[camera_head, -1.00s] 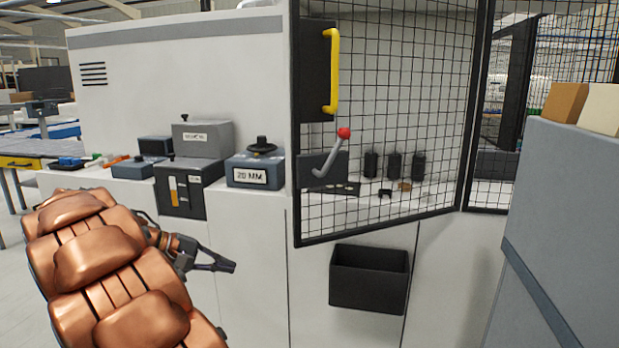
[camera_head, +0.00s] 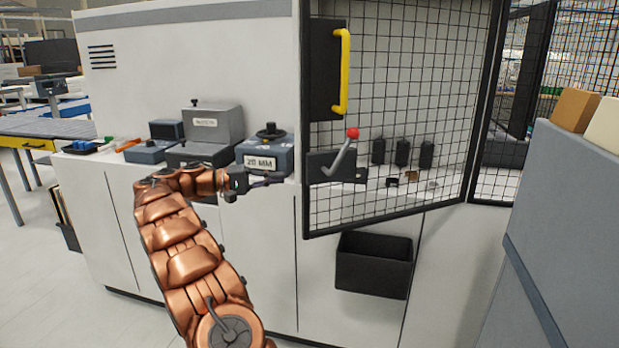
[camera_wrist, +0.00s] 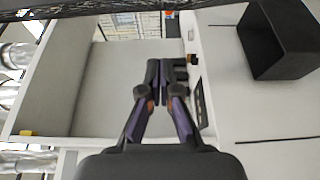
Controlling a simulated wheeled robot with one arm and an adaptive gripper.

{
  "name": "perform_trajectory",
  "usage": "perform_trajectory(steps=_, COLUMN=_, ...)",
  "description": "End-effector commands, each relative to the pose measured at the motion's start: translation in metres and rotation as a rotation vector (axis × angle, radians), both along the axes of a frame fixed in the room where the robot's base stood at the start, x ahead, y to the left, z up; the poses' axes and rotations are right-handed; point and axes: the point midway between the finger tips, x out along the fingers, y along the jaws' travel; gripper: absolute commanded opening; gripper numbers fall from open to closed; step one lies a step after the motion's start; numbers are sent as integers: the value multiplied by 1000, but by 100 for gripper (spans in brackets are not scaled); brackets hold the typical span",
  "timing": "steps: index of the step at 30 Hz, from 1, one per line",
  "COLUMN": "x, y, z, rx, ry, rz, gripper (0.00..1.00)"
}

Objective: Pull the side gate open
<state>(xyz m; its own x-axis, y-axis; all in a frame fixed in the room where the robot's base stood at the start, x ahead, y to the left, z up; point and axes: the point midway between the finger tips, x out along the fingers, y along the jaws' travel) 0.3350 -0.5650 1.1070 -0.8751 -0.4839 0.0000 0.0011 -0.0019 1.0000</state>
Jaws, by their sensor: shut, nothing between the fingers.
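The side gate (camera_head: 390,221) is a black-framed wire mesh panel at the centre right of the head view. Its lower edge slants across the machine front, so it appears to stand out at an angle. A yellow handle (camera_head: 344,72) is upright near its left edge. My gripper (camera_head: 279,179) is left of the gate's left edge, below the handle and in front of the 20 MM block. Its fingers are together and empty, also in the wrist view (camera_wrist: 159,72). Whether it touches the gate frame is not clear. The handle is not visible in the wrist view.
A red-knobbed lever (camera_head: 345,152) shows through the mesh. A black bin (camera_head: 374,265) hangs below the gate and also shows in the wrist view (camera_wrist: 275,40). Grey blocks (camera_head: 262,158) stand on the ledge. A grey cabinet (camera_head: 570,220) bounds the right side.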

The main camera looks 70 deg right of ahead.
Motion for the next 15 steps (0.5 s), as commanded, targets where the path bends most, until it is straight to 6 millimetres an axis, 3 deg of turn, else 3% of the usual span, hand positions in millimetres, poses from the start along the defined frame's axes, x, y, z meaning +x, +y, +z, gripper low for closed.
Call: perform_trajectory(steps=15, x=-25, y=-13, z=1, rx=-4, ry=0, rz=-6, gripper=0)
